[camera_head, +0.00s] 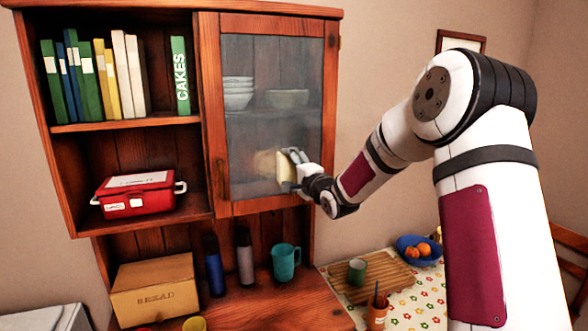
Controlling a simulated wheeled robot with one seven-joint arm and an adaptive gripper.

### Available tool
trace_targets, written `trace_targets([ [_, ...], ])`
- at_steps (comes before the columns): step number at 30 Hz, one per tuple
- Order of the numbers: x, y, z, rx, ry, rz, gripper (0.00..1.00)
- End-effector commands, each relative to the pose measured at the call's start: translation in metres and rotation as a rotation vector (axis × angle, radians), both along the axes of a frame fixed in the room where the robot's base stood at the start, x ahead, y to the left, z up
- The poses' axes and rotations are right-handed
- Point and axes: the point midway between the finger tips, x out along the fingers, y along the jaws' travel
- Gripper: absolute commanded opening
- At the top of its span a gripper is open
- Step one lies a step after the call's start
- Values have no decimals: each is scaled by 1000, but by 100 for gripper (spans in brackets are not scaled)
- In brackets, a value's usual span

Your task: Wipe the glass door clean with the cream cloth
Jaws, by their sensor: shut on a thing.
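The glass door (262,150) is the framed pane on the right side of the wooden wall cabinet, and it is closed. The pane looks hazy, and bowls (238,93) show dimly behind it. My gripper (288,170) is at the lower right part of the pane, shut on the cream cloth (281,168). The cloth is a small pale pad facing the glass, and its reflection shows to its left. Whether the cloth touches the glass is hard to tell. The gripper's fingers hide part of the cloth.
Books (116,75) and a red box (137,194) fill the open shelves at left. A fruit bowl (419,249) and green mug (357,271) are at lower right.

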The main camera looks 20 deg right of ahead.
Motion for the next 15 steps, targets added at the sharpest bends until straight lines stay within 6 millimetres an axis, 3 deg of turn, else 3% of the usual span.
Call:
trace_targets([
  [6,-2,20,1,0,-1,5,56],
  [15,-1,30,0,0,0,5,56],
])
